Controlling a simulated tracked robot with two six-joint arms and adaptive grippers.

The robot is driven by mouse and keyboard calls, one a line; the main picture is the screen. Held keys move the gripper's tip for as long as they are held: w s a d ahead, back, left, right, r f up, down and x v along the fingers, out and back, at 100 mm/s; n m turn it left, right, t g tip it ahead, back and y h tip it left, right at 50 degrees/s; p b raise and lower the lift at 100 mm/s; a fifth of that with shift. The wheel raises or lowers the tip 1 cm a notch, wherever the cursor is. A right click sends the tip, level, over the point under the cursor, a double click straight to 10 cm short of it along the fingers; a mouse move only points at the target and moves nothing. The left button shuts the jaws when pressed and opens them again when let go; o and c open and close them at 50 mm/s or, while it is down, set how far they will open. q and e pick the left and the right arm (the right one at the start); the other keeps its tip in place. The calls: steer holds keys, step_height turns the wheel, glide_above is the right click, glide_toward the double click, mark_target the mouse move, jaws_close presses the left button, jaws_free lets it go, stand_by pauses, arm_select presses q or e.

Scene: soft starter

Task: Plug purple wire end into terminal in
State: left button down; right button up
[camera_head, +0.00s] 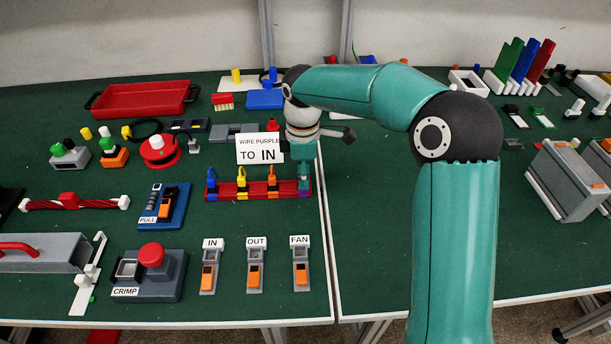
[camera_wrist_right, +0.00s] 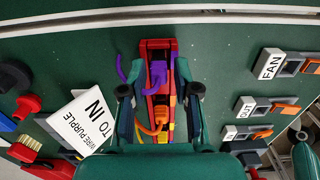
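The purple wire end (camera_head: 304,186) sits at the right end of a red rack (camera_head: 227,193), beside orange, yellow and blue ones. In the right wrist view the purple wire (camera_wrist_right: 158,73) lies between the fingers. My right gripper (camera_head: 303,168) is pointing down over it. In the right wrist view its fingers (camera_wrist_right: 160,95) are apart, with gaps on both sides of the rack. The IN terminal (camera_head: 208,279), grey with an orange part, stands at the table front; it also shows in the right wrist view (camera_wrist_right: 258,134). My left gripper is not in view.
A sign (camera_head: 260,150) reads "WIRE PURPLE TO IN". OUT (camera_head: 255,279) and FAN (camera_head: 300,277) terminals stand right of IN. A CRIMP station (camera_head: 150,275) is to the left. The table between rack and terminals is clear.

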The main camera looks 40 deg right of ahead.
jaws_close()
steer(key=shift+r, duration=0.15)
steer(key=shift+r+p, duration=1.8)
steer(key=shift+p, duration=0.05)
